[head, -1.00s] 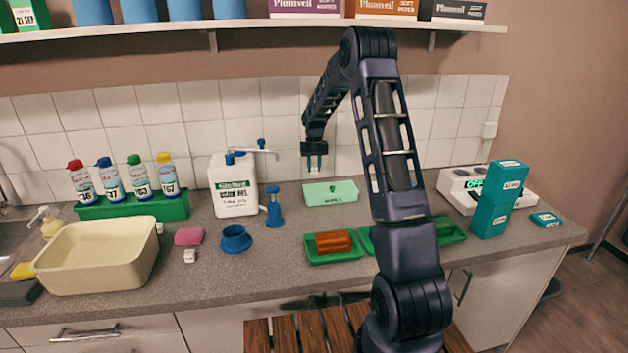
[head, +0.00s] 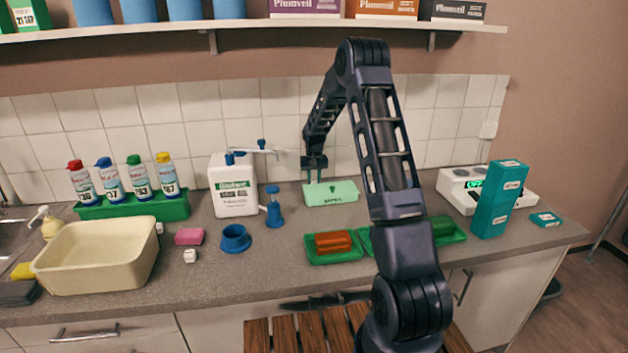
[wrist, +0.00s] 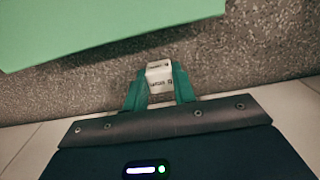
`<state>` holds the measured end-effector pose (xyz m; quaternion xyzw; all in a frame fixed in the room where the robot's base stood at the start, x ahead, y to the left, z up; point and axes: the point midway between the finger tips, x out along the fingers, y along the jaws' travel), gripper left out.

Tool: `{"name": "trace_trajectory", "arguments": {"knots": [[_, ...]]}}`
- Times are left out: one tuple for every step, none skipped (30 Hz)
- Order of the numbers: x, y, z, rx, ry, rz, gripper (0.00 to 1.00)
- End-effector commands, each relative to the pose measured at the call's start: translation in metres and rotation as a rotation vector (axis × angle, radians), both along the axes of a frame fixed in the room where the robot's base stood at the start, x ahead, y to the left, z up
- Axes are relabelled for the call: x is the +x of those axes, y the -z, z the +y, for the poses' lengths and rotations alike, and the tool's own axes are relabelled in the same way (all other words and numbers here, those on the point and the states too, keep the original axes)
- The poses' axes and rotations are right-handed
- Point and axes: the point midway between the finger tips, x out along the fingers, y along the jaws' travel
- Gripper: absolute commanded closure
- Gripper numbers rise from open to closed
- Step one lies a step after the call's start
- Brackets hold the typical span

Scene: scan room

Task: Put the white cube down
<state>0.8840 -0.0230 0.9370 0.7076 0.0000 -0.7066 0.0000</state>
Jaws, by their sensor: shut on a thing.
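The white cube (wrist: 159,77), with small dark print on it, sits between the green fingertips of my gripper (wrist: 160,88) in the wrist view. My gripper is shut on it. In the head view my gripper (head: 314,177) points down near the back of the counter (head: 285,255), at the left end of the pale green box (head: 345,193). The cube cannot be made out in the head view. I cannot tell whether it touches the counter. The green box (wrist: 90,25) also fills the upper left of the wrist view, apart from the cube.
The tiled wall (head: 240,100) is close behind my gripper. Green trays (head: 340,257) lie in front.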

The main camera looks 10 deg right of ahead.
Motion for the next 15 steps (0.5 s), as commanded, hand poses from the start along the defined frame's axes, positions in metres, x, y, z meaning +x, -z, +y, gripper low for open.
{"name": "trace_trajectory", "arguments": {"knots": [[-0.0001, 0.0007, 0.0001, 0.0, 0.0, 0.0, 0.7], [0.0, 0.0005, 0.0001, 0.0, 0.0, 0.0, 0.64], [-0.0001, 0.0005, 0.0001, 0.0, 0.0, 0.0, 0.56], [-0.0001, 0.0005, 0.0001, 0.0, 0.0, 0.0, 0.52], [-0.0001, 0.0005, 0.0001, 0.0, 0.0, 0.0, 0.52], [-0.0001, 0.0005, 0.0001, 0.0, 0.0, 0.0, 0.52], [0.0, 0.0005, 0.0001, 0.0, 0.0, 0.0, 0.52], [0.0, 0.0005, 0.0001, 0.0, 0.0, 0.0, 0.52], [0.0, 0.0005, 0.0001, 0.0, 0.0, 0.0, 0.52], [0.0, 0.0005, 0.0, 0.0, 0.0, 0.0, 0.52], [0.0, 0.0004, 0.0001, 0.0, 0.0, 0.0, 0.52], [0.0, 0.0, 0.0, 0.0, 0.0, 0.0, 0.52], [0.0, -0.0007, 0.0, 0.0, 0.0, 0.0, 0.52], [0.0001, -0.0018, 0.0, 0.0, 0.0, 0.0, 0.52], [0.0002, -0.0041, 0.0, 0.0, 0.0, -0.001, 0.52]]}}
